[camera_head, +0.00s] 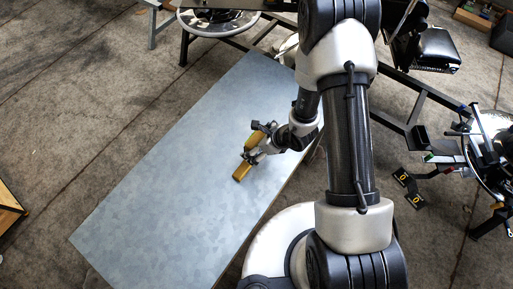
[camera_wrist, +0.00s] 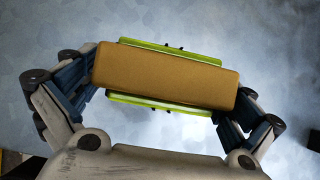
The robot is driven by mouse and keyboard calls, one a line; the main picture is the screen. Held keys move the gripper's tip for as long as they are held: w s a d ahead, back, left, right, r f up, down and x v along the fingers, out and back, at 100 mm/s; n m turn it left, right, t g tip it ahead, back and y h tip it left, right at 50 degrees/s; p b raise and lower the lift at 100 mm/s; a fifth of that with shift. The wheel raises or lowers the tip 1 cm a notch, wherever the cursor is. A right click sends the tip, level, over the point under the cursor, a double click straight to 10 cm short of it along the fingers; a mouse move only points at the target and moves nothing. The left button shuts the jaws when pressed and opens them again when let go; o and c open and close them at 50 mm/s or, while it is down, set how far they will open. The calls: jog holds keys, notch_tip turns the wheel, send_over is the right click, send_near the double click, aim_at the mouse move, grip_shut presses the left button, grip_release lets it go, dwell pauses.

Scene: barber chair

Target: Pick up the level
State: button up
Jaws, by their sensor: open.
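The level appears as a brown-yellow block with bright green strips along both long sides in the wrist view (camera_wrist: 165,75). In the head view a yellow-brown piece (camera_head: 242,171) shows on the grey-blue tabletop, partly hidden by my gripper (camera_head: 251,154). In the wrist view my gripper (camera_wrist: 166,88) is open, with one finger near the left end of the block and the other near its right end. The block lies across the space between the fingers. Whether the fingers touch it cannot be told.
The long grey-blue table (camera_head: 160,190) is otherwise bare, with free room toward its near left end. A black seat (camera_head: 437,48) and metal frames stand at the right. A wooden box edge (camera_head: 8,208) shows at the far left.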

jog(key=shift+w+a+f, duration=0.15)
jog(key=shift+f, duration=0.25)
jog(key=shift+r, duration=0.1)
jog(key=shift+c, duration=0.5)
jog(key=c, duration=1.1)
